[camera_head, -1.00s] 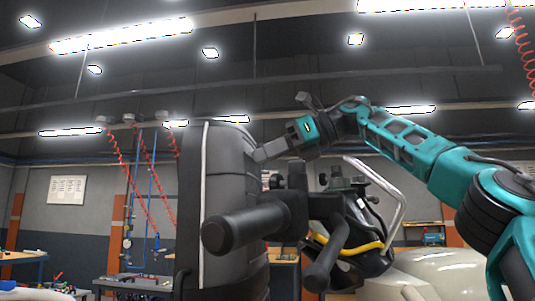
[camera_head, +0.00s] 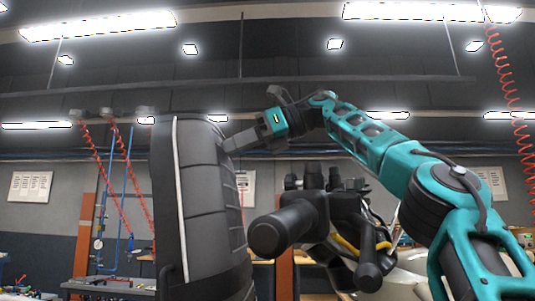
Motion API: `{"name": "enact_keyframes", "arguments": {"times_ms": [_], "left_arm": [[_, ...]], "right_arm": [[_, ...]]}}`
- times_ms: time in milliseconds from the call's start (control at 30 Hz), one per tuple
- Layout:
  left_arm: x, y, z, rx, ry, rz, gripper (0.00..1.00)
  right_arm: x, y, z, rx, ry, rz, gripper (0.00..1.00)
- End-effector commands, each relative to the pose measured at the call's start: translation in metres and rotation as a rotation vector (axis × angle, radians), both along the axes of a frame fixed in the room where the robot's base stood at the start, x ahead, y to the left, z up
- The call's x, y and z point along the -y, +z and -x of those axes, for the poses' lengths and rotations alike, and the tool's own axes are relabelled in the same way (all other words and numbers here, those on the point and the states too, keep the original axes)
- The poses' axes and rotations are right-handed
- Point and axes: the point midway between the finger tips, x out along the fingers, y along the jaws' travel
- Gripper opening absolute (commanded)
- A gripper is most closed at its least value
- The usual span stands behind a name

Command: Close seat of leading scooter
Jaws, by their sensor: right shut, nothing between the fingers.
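The scooter seat (camera_head: 208,205) is black with a pale piping line and stands raised, nearly upright, left of centre. Its lower end is cut off by the frame. My right gripper (camera_head: 231,146) is shut and empty. Its fingertips are at the seat's upper right edge; I cannot tell whether they touch it. Black handlebar-like grips (camera_head: 278,232) stick out in front of a scooter with a cream body (camera_head: 412,262) at the lower right. My left gripper is out of view.
A workbench (camera_head: 110,287) with small items stands at the lower left, near red coiled hoses (camera_head: 97,150) and blue pipes. Another red coiled hose (camera_head: 507,90) hangs at the right. Ceiling lamps (camera_head: 100,25) are high above.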

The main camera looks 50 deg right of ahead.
Motion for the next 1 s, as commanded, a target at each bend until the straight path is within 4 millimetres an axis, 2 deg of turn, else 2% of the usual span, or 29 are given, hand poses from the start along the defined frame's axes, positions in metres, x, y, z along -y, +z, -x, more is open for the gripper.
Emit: {"name": "enact_keyframes", "arguments": {"times_ms": [333,633,1000], "left_arm": [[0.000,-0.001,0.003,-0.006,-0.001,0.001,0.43],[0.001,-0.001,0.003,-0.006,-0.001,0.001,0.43],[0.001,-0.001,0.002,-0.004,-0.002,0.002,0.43]], "right_arm": [[0.003,0.003,0.004,0.003,-0.001,-0.001,0.00],[0.030,0.021,0.042,0.005,-0.003,0.000,0.00],[0.042,0.027,0.058,0.002,-0.001,0.000,0.00]]}}
